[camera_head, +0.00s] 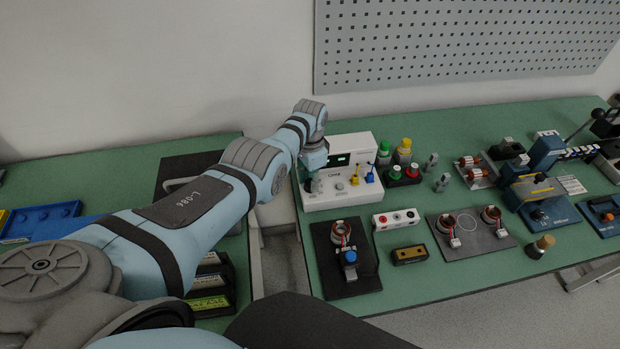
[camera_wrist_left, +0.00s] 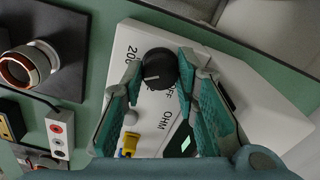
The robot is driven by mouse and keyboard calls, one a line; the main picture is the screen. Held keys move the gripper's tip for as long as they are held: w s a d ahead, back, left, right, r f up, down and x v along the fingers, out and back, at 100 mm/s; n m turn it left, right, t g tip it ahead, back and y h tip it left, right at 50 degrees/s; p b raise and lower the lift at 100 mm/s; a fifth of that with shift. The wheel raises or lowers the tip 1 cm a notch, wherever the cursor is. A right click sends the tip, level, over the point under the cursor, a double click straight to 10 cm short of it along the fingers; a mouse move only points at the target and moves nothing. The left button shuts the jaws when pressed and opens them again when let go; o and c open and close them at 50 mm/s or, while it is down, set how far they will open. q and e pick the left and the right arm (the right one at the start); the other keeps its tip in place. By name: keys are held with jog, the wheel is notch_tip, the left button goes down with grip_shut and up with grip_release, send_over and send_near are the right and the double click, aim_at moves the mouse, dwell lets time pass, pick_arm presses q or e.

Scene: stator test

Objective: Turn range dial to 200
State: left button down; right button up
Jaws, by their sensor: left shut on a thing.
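The white test meter (camera_head: 345,196) stands on the green bench, with a dark display and several sockets on its front. Its black range dial (camera_wrist_left: 160,67) shows in the left wrist view, with "200" printed to its left and "OFF" at its lower right. A pale pointer mark shows on the dial's face; I cannot tell exactly which label it points at. My left gripper (camera_head: 312,186) is at the left end of the meter front. In the left wrist view its two green fingers (camera_wrist_left: 159,72) are shut on the dial, one on each side. My right gripper is not in view.
Yellow and blue plugs (camera_head: 362,174) sit in the meter front near the dial. A stator on a dark mat (camera_head: 345,285) and a white socket box (camera_head: 396,219) stand in front. Green and yellow-capped posts (camera_head: 403,150) stand to the right. The bench's front strip is mostly clear.

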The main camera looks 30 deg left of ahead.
pick_arm(q)
jog(key=m, duration=0.6)
jog(key=shift+s+d+f, duration=0.1)
jog(key=shift+s+f, duration=0.05)
jog(key=shift+f, duration=0.1)
dwell(0.4)
jog(key=c, duration=1.3)
grip_release()
jog(key=shift+c, duration=0.2)
jog(key=shift+o, duration=0.5)
jog(key=shift+w+r, duration=0.1)
jog(key=shift+w, duration=0.1)
